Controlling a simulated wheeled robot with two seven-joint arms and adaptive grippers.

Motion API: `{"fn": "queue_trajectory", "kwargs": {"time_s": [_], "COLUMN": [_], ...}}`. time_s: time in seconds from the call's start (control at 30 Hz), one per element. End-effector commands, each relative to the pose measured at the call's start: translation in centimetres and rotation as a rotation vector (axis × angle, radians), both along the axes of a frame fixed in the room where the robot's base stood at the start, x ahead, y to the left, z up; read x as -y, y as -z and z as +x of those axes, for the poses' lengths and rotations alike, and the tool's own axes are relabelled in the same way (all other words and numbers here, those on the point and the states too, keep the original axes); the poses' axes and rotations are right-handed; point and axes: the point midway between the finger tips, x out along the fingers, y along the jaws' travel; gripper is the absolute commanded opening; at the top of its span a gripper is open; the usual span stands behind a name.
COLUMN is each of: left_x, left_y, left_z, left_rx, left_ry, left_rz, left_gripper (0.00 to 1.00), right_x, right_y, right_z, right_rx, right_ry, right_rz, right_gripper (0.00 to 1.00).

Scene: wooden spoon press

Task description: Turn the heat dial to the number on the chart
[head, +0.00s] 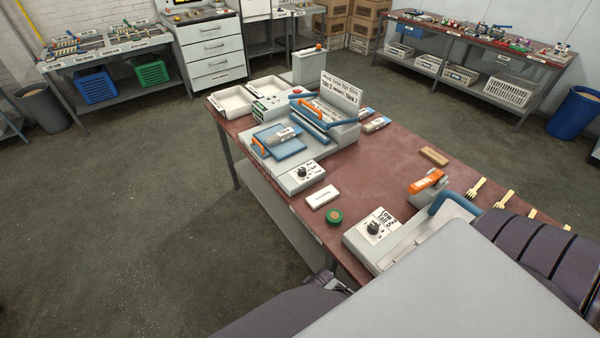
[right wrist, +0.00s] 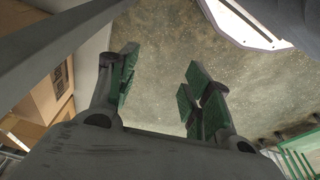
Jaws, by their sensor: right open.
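A dark round dial (head: 373,227) sits on a light grey control box at the table's near edge. A white label on that box (head: 386,217) appears to read "Low 2, Tall 5". A second dark dial (head: 302,171) sits on a grey box farther left, by the blue press. No gripper is visible in the head view.
The brown table (head: 400,150) holds a blue press with orange handles (head: 283,137), a white block (head: 322,197), a green roll (head: 334,216) and an orange-handled sealer (head: 427,181). Wooden forks (head: 476,187) lie at right. My own body covers the bottom right.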

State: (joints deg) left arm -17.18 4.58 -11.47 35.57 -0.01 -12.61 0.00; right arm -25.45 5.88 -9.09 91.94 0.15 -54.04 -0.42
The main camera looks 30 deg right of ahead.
Motion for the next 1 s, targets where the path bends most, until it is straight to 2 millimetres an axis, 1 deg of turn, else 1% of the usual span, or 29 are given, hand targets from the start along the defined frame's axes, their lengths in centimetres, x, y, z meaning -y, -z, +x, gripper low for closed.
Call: {"fn": "queue_trajectory", "kwargs": {"time_s": [0.03,0.2,0.43,0.57,0.7,0.8,0.9,1.0], "left_x": [0.0,0.0,0.0,0.0,0.0,0.0,0.0,0.0], "left_y": [0.2,0.4,0.8,1.0,1.3,1.4,1.5,1.6], "left_z": [0.0,0.0,0.0,0.0,0.0,0.0,0.0,0.0], "left_rx": [0.0,0.0,0.0,0.0,0.0,0.0,0.0,0.0], "left_ry": [0.0,0.0,0.0,0.0,0.0,0.0,0.0,0.0], "left_rz": [0.0,0.0,0.0,0.0,0.0,0.0,0.0,0.0], "left_gripper": [0.69,0.69,0.69,0.69,0.69,0.69,0.69,0.69], "right_x": [-0.1,-0.3,-0.6,-0.8,-1.2,-1.6,-1.9,-2.2], "right_y": [-1.1,-5.1,-10.9,-14.1,-17.6,-19.9,-21.4,-22.5], "right_z": [0.6,2.3,4.3,5.2,6.5,7.4,8.3,9.2], "right_rx": [0.008,0.022,0.041,0.05,0.059,0.061,0.061,0.059], "right_ry": [-0.002,-0.012,-0.053,-0.098,-0.181,-0.271,-0.368,-0.46], "right_rz": [0.001,0.002,-0.002,-0.006,-0.013,-0.023,-0.035,-0.048], "right_gripper": [0.49,0.49,0.49,0.49,0.49,0.49,0.49,0.49]}}
